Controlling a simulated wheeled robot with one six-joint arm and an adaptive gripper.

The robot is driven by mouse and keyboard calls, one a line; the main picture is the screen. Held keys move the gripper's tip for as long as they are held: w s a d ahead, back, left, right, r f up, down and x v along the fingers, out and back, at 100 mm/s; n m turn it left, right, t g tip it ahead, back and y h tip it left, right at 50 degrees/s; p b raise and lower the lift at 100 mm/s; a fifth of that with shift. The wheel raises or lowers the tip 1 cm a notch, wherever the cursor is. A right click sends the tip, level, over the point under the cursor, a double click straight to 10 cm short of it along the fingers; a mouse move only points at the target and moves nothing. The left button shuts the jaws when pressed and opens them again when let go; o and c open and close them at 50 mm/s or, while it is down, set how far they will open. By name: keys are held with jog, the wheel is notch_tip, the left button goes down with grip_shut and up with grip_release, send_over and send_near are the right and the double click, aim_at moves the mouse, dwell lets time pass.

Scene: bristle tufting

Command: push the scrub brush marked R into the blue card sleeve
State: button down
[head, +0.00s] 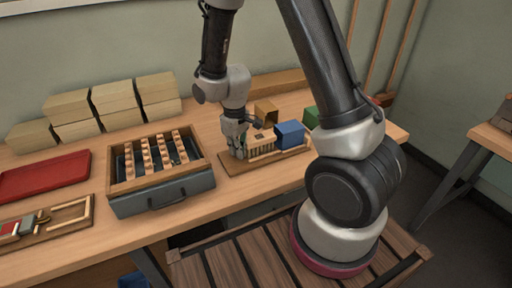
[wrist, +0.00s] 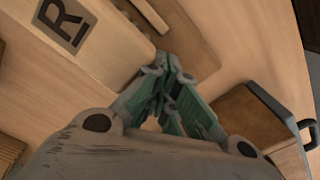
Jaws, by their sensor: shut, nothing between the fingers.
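The scrub brush (head: 262,147) is a pale wooden block with bristles, lying on a wooden board in the head view. My gripper (head: 237,151) points down at the brush's left end, shut and empty. In the wrist view its green-padded fingertips (wrist: 168,66) meet beside the brush's end; I cannot tell whether they touch it.
A tan sleeve (head: 266,111) and a green sleeve (head: 311,117) stand behind. A red tray (head: 45,176) and stacked pale blocks (head: 67,104) lie farther left.

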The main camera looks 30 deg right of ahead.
aim_at(257, 137)
jog(key=shift+d, duration=5.2)
jog(key=shift+a, duration=1.55)
jog(key=shift+r, duration=4.5)
jog(key=shift+s, duration=0.2)
jog(key=s+d+r+m+t, duration=0.2)
jog(key=s+r+m, duration=0.1)
jog(key=s+r, duration=0.6)
jog(key=s+d+r+m+t, duration=0.2)
jog(key=s+d+r+m, duration=0.1)
jog(key=s+r, duration=0.6)
jog(key=shift+v, duration=0.95)
